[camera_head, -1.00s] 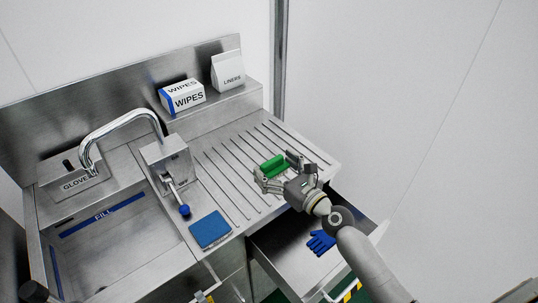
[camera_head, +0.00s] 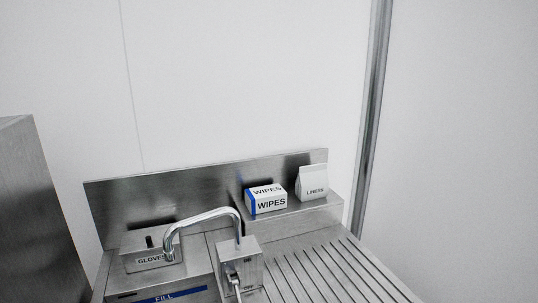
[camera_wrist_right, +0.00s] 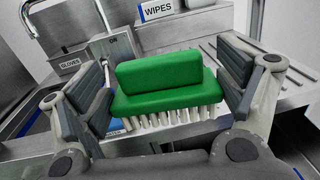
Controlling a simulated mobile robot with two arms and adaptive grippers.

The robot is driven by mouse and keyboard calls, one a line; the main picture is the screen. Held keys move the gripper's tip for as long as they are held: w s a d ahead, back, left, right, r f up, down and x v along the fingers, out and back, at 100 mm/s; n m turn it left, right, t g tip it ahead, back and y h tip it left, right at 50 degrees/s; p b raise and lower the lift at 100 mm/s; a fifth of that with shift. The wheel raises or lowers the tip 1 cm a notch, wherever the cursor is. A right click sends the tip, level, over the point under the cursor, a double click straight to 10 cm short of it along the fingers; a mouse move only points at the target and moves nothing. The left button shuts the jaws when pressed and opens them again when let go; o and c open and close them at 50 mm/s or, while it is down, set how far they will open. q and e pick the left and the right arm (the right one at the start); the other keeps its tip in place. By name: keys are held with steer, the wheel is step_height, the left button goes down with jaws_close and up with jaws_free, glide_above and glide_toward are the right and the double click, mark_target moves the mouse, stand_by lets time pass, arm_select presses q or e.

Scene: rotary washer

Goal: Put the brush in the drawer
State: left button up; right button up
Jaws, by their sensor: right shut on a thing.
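The green brush (camera_wrist_right: 160,82) with white bristles is in the right wrist view, its bristles pointing down. My right gripper (camera_wrist_right: 166,94) is shut on the brush, with a grey finger pad at each end of it. The brush shows in front of the steel drainboard; how far above it is, I cannot tell. The right gripper and brush are out of the head view now. My left gripper is not in view. I cannot clearly make out the drawer in either view now.
The head view shows the grooved steel drainboard (camera_head: 322,272), a curved faucet (camera_head: 205,216), a gloves box (camera_head: 150,250), a wipes box (camera_head: 266,200) and a liners pack (camera_head: 312,182). A raised steel backsplash (camera_head: 130,203) runs along the wall. A tall steel panel (camera_head: 35,210) stands at left.

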steer(key=s+d+r+m+h+b, duration=0.1)
steer(key=s+h, duration=0.3)
steer(key=s, duration=0.4)
steer(key=shift+d+r+m, duration=0.35)
steer(key=shift+r+m, duration=0.15)
steer(key=shift+m, duration=0.2)
steer(key=shift+s+f, duration=0.1)
